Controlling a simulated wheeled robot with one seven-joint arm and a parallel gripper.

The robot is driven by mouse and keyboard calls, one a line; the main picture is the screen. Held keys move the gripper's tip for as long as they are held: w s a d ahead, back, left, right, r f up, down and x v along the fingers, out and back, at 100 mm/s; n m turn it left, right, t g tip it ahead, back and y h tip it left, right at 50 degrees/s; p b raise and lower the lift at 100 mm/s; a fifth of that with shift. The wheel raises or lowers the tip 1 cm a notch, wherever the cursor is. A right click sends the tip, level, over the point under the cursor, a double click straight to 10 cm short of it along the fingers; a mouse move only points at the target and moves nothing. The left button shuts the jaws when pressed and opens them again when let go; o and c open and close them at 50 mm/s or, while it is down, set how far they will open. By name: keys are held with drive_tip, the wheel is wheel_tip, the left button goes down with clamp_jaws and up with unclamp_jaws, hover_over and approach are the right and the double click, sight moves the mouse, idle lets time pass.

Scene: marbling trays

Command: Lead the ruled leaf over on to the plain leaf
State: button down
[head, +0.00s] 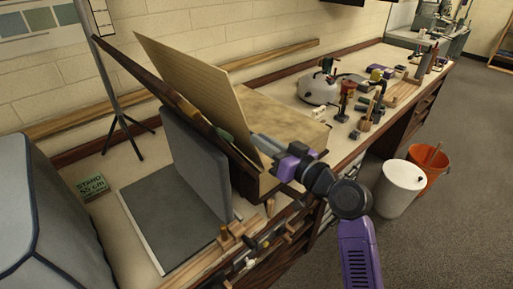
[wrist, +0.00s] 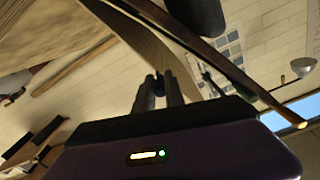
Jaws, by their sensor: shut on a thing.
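The ruled leaf (head: 200,85) is a cream sheet with fine lines, standing steeply tilted behind a dark wooden board. The plain leaf seems to be the mottled tan surface (head: 272,116) lying flat to its right, without visible lines. My gripper (head: 256,143) is at the ruled leaf's near lower edge, its fingers pointing left. In the wrist view, the closed fingers (wrist: 158,88) meet the edge of a curved tan sheet (wrist: 150,42), which looks like the ruled leaf. A small dark blue part shows between them. The exact grip is partly hidden.
A grey upright panel (head: 193,160) and a flat grey board (head: 165,228) stand left of the leaves. A white kettle-like pot (head: 318,89) and several small tools crowd the bench to the right. White (head: 401,187) and orange (head: 433,165) buckets stand on the floor.

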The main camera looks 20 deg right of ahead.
drive_tip(key=shift+w+d+r+m, duration=0.1)
drive_tip(key=shift+w+d+m, duration=0.05)
drive_tip(key=shift+d+m, duration=0.3)
drive_tip(key=shift+w+d+r+m, duration=0.15)
drive_tip(key=shift+d+m, duration=0.1)
drive_tip(key=shift+d, duration=0.3)
drive_tip(key=c, duration=1.4)
unclamp_jaws()
drive_tip(key=shift+s, duration=0.1)
drive_tip(key=b+v, duration=0.2)
drive_tip(key=v, duration=0.5)
drive_tip(key=shift+s, duration=0.25)
drive_tip(key=shift+d, duration=0.1)
